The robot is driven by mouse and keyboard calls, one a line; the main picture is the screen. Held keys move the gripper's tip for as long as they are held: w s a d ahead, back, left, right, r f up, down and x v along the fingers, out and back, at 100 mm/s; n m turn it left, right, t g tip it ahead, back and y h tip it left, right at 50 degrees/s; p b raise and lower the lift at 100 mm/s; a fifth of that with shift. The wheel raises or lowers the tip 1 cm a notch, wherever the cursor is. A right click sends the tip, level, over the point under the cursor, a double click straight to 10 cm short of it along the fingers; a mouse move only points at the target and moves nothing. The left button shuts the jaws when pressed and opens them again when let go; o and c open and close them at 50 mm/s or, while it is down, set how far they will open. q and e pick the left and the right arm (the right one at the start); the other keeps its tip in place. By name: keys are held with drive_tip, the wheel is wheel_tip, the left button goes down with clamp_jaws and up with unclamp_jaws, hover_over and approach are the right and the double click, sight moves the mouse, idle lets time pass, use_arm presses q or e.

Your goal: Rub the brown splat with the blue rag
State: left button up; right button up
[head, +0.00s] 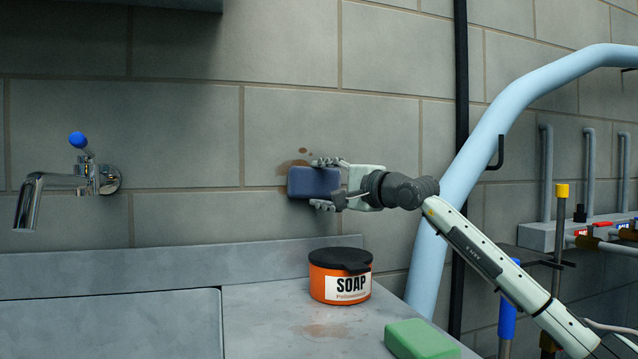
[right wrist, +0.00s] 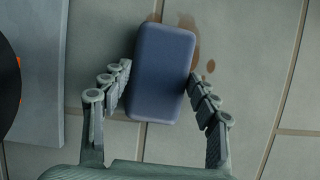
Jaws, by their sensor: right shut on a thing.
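The blue rag (head: 312,182) is a dark blue block held up against the tiled wall in the head view. My right gripper (head: 326,182) is shut on it, with one finger along its top and one along its bottom. The right wrist view shows the rag (right wrist: 163,75) between the two fingers (right wrist: 160,93). The brown splat (head: 292,165) is on the wall behind the rag, partly hidden by it. Brown patches (right wrist: 190,50) also show beside the rag in the right wrist view. I cannot tell whether the rag touches the wall. My left gripper is not in view.
An orange soap tub (head: 340,280) with a black lid stands on the counter below the rag. A green block (head: 420,340) lies at the counter's front. A tap (head: 75,185) juts out at left above the sink (head: 110,325). A light blue pipe (head: 480,140) rises behind my right arm.

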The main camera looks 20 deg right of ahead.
sight(306, 173)
drive_tip(key=shift+d+r+p, duration=0.25)
drive_tip(key=shift+r+p, duration=0.3)
drive_tip(key=shift+r, duration=0.7)
drive_tip(key=shift+a+f, duration=0.1)
drive_tip(key=shift+a, duration=0.2)
drive_tip(key=shift+a+b, duration=0.55)
drive_tip(key=shift+a, duration=0.7)
drive_tip(key=shift+a+b, duration=0.65)
drive_tip(key=shift+a, duration=1.9)
drive_tip(key=shift+a+r+p, duration=0.1)
drive_tip(key=shift+r+p, duration=0.7)
drive_tip(key=shift+r, duration=0.55)
drive_tip(key=shift+d+f+p, duration=0.1)
drive_tip(key=shift+d+p, duration=0.45)
drive_tip(key=shift+d, duration=3.6)
